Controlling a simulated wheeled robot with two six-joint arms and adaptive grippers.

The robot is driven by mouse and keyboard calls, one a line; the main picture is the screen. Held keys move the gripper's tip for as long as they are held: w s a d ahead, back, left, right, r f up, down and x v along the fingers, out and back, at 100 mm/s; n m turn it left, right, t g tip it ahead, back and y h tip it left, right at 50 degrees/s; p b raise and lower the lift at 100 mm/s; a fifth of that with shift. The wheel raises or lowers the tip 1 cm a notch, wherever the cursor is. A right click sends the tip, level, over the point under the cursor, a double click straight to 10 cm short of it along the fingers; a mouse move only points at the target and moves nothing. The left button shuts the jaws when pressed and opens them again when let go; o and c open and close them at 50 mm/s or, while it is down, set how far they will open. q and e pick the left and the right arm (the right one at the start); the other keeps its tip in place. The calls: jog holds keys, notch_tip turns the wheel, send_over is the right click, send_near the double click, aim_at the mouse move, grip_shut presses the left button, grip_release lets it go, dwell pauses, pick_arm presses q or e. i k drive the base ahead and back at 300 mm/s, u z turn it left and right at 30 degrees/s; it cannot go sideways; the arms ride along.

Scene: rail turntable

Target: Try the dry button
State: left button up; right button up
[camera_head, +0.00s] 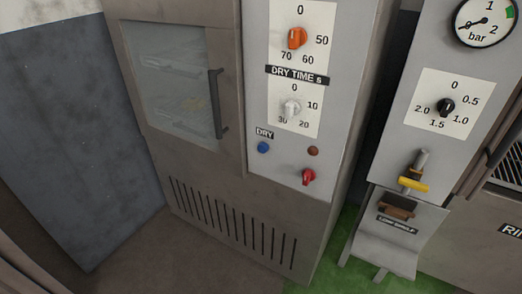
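The dry button is a small round blue button (263,147) on the light grey control panel of a cabinet, just below a black label reading DRY (265,133). No gripper is in view and nothing touches the button. Above it are a white dial (291,107) marked 0, 10, 20, 30 under a DRY TIME s label (297,75), and an orange dial (297,38) marked 0, 50, 60, 70. To the right of the button are a dark brown-red round lamp or button (313,151) and a red knob (308,177).
The cabinet has a shut windowed door (180,85) with a dark handle (217,104) and vents below. At right, a grey unit carries a gauge (484,20), a black dial (446,106), a yellow lever (413,184) and a protruding low shelf (385,245). The floor in front is clear.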

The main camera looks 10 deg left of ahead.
aim_at(263, 148)
jog(key=z, duration=0.25)
jog(key=i, duration=0.4)
jog(key=z, duration=0.55)
